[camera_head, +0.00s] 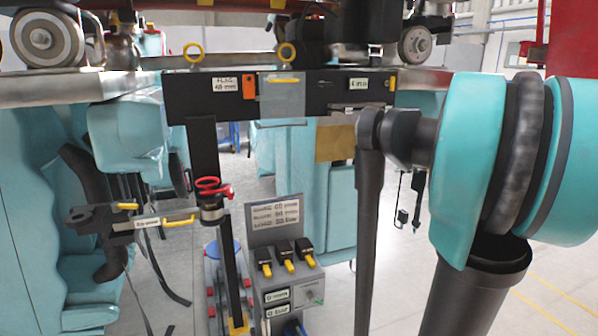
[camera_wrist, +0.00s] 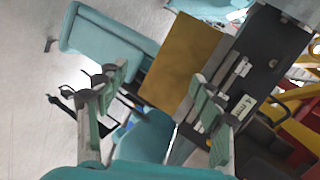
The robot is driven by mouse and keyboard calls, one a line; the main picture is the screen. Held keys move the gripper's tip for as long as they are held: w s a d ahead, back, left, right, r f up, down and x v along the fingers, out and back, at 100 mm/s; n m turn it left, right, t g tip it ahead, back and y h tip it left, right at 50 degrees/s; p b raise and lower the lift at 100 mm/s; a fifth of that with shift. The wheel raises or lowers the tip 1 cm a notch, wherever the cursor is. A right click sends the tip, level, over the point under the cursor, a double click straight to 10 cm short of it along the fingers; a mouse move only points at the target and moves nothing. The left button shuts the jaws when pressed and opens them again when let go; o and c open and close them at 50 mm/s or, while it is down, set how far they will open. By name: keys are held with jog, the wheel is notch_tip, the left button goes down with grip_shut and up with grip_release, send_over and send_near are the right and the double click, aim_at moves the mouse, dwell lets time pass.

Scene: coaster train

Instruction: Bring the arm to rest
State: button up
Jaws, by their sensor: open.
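My gripper (camera_wrist: 160,100) shows in the wrist view with its two green-padded fingers spread well apart. Nothing is between the fingertips, and the gripper is open and empty. Behind it in the wrist view are a brown panel (camera_wrist: 180,65) and a dark labelled beam (camera_wrist: 262,60). In the head view my teal and black arm fills the right side. A dark link of it hangs down right of the centre. I cannot make out the gripper's fingers in the head view.
In the head view, a dark labelled beam (camera_head: 300,93) crosses under the coaster train. A grey box with yellow-tipped black handles (camera_head: 285,262) stands below. A bracket with a red-handled part (camera_head: 209,190) juts out at left. Teal seats (camera_head: 40,220) hang at far left. Pale floor shows between them.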

jog(key=s+a+f+n+g+h, duration=0.1)
jog(key=s+a+f+g, duration=0.2)
jog(key=f, duration=0.4)
jog(key=s+a+f+n, duration=0.2)
jog(key=s+a+f, duration=0.2)
jog(key=f, duration=0.2)
jog(key=s+a+f+n+g+h, duration=0.1)
jog(key=s+a+f+g, duration=0.2)
jog(key=f, duration=0.4)
jog(key=s+f+n+g+h, duration=0.1)
jog(key=s+f+n+h, duration=0.4)
jog(key=s+f, duration=1)
jog(key=shift+s+a+f, duration=0.25)
jog(key=shift+s+f, duration=0.1)
jog(key=shift+f, duration=0.3)
